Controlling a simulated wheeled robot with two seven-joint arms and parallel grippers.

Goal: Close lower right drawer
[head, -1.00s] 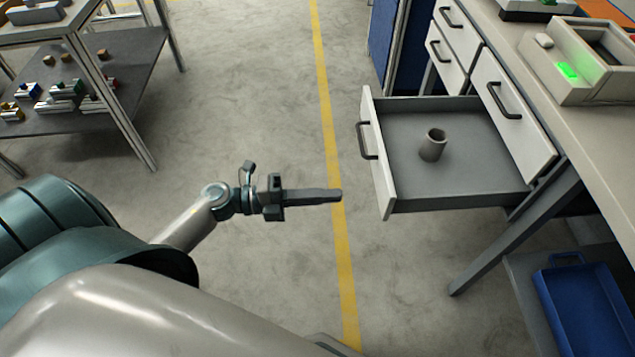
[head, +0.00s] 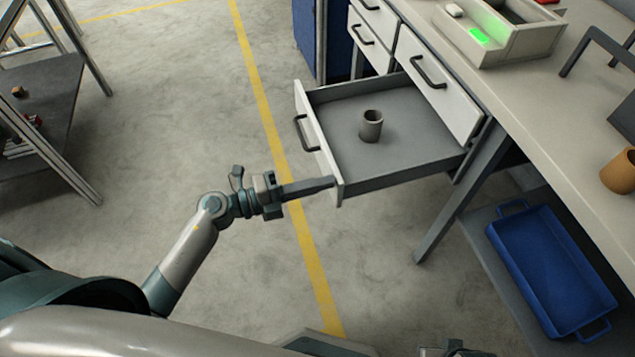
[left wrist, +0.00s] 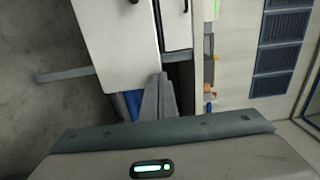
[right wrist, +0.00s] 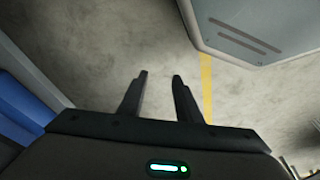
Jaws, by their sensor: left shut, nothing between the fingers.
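The lower right drawer (head: 395,182) of the workbench is pulled out, with its white front panel (head: 318,145) and dark handle (head: 302,132) facing left. In the left wrist view the shut fingers (left wrist: 160,90) overlap the edge of a white panel (left wrist: 115,50), likely the drawer front. In the right wrist view my right gripper (right wrist: 160,80) is open and empty over floor.
Above are closed drawers, one with a large white front (head: 440,85). A blue tray (head: 550,268) sits on the lower shelf, right of a table leg (head: 450,215). The benchtop holds a box with a green light (head: 480,36) and a brown cup (head: 620,172).

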